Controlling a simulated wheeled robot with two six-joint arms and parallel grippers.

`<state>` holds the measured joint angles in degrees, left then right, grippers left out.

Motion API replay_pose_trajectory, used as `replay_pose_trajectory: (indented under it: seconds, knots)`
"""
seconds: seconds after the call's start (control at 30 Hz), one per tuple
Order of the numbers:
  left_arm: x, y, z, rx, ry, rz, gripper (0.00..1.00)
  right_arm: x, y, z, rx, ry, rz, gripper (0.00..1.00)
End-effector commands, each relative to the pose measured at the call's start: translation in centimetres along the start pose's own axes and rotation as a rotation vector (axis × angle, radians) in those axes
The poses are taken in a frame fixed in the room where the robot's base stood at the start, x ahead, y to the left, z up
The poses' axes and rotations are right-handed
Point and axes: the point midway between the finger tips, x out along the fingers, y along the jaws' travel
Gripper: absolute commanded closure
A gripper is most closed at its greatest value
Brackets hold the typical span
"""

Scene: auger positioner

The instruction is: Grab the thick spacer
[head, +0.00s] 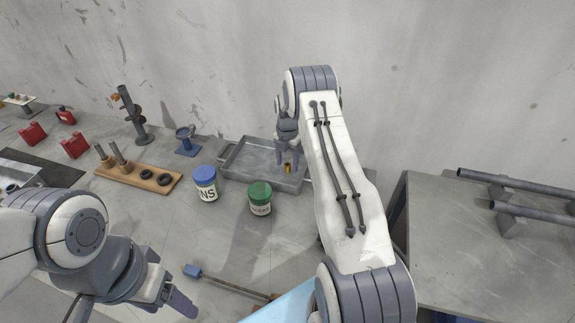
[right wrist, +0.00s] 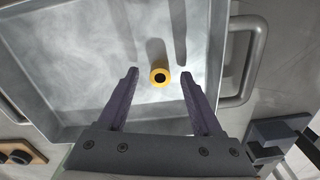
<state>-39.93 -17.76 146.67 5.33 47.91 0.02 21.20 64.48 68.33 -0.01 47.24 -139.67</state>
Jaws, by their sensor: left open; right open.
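The thick spacer appears as a short brass-yellow ring with a dark bore (right wrist: 160,70) in the right wrist view, standing in a grey metal tray. In the head view the spacer (head: 288,169) is small, just below my right gripper (head: 288,160). My right gripper (right wrist: 160,76) is open and points down over the tray. In the right wrist view the spacer shows between its two fingertips, with a gap on each side. My left gripper (head: 178,300) is open at the lower left, over the floor and away from the tray.
The grey tray (head: 235,172) has raised walls and side handles. A blue-lidded jar (head: 205,192) and a green-lidded jar (head: 260,205) stand in front of it. A wooden rack (head: 135,181) lies left, a rod (head: 235,284) in front, and a metal table (head: 450,240) right.

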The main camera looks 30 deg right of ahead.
Motion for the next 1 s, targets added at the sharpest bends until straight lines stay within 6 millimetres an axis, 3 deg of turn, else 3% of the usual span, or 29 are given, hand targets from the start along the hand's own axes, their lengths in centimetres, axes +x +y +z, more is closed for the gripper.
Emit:
replay_pose_trajectory:
  seconds: [0.23, 0.4, 0.77, 1.0]
  knots:
    - [0.0, 0.0, 0.0, 0.0, 0.0, 0.0, 0.32, 0.2, 0.0, 0.0, 0.001, -0.001, 0.001, 0.33]
    - [0.0, 0.0, 0.0, 0.0, 0.0, 0.0, 0.32, 0.2, 0.0, 0.0, 0.001, -0.001, 0.001, 0.98]
    - [0.1, 0.0, 0.0, 0.0, 0.0, 0.0, 0.32, 0.0, 0.0, 0.1, 0.001, -0.002, 0.001, 1.0]
    - [1.3, -0.1, 0.1, 0.0, 0.0, 0.0, 0.32, -2.2, 0.1, 0.1, 0.001, -0.004, 0.004, 1.0]
